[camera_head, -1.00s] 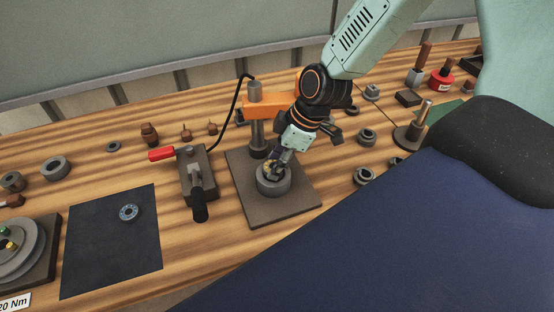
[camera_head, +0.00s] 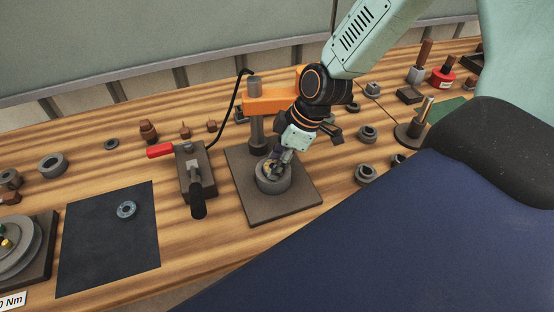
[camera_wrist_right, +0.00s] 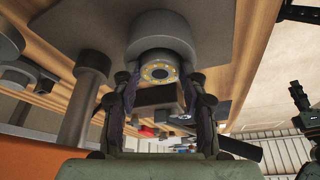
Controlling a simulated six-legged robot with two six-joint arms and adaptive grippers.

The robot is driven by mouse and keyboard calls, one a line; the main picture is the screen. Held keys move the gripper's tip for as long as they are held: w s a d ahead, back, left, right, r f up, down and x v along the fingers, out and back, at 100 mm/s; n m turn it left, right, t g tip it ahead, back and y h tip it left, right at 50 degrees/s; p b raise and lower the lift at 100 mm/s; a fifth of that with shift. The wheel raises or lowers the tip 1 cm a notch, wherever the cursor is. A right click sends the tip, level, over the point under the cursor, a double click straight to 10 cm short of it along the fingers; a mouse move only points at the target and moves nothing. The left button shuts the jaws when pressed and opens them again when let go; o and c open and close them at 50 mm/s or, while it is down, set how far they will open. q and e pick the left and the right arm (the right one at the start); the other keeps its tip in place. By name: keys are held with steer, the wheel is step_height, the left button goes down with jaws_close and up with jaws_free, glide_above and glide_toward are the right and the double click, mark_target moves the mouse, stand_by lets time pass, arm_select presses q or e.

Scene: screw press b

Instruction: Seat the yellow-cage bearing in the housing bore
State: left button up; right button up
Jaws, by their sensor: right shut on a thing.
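The housing (camera_head: 273,181) is a thick grey ring standing on the square dark press plate (camera_head: 253,211). The yellow-cage bearing (camera_wrist_right: 160,73) is a pale metal ring with yellow dots between my right fingers. In the right wrist view the grey housing (camera_wrist_right: 162,27) is directly behind it. My right gripper (camera_head: 274,167) points down over the bore and is shut on the bearing. The fingers and housing rim hide how deep the bearing sits. A dark, pale-green part at the right edge of the wrist view may be my left gripper; its jaws are unclear.
The press column (camera_head: 256,128) with its orange arm (camera_head: 275,104) stands close behind the gripper. A blue-ringed bearing (camera_head: 126,210) lies on the black mat (camera_head: 105,254). Several grey rings lie to the right.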

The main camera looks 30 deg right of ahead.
steer(key=o, duration=1.3)
steer(key=shift+r, duration=0.1)
steer(key=v, duration=1.1)
steer(key=shift+r, duration=0.4)
steer(key=shift+s+d, duration=0.1)
